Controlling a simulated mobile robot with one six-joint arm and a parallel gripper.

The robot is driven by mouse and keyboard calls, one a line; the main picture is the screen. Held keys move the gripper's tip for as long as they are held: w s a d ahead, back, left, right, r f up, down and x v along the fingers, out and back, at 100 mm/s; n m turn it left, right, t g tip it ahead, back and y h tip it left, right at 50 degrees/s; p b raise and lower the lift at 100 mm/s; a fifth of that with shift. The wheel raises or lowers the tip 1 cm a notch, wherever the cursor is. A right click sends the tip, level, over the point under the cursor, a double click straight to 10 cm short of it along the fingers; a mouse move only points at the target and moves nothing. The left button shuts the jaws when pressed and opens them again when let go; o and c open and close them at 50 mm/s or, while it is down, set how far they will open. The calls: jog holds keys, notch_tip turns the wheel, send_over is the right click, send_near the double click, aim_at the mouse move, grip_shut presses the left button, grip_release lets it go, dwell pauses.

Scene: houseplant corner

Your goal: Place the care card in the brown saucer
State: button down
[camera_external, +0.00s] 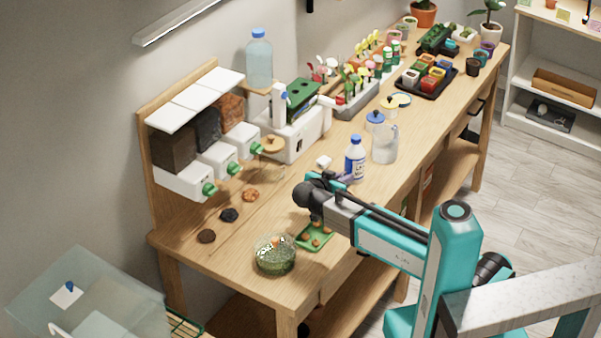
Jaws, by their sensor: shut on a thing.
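My gripper (316,217) is at the end of the teal and grey arm, low over the front part of the wooden bench. It is just above or beside a small green tray (327,237) that holds several brown pieces. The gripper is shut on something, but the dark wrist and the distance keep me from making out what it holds. I cannot pick out the care card with certainty. I cannot clearly tell a brown saucer either.
A glass bowl of green matter (276,262) stands left of the tray. A blue-labelled bottle (355,160) and a clear jug (384,145) stand behind the wrist. Dark mounds (229,215) lie before the dispensers (190,180). Potted plants crowd the far end.

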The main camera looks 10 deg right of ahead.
jog(key=shift+f, duration=0.25)
jog(key=c, duration=1.8)
grip_release()
jog(key=shift+r, duration=0.2)
jog(key=b+v, duration=0.3)
jog(key=v, duration=0.9)
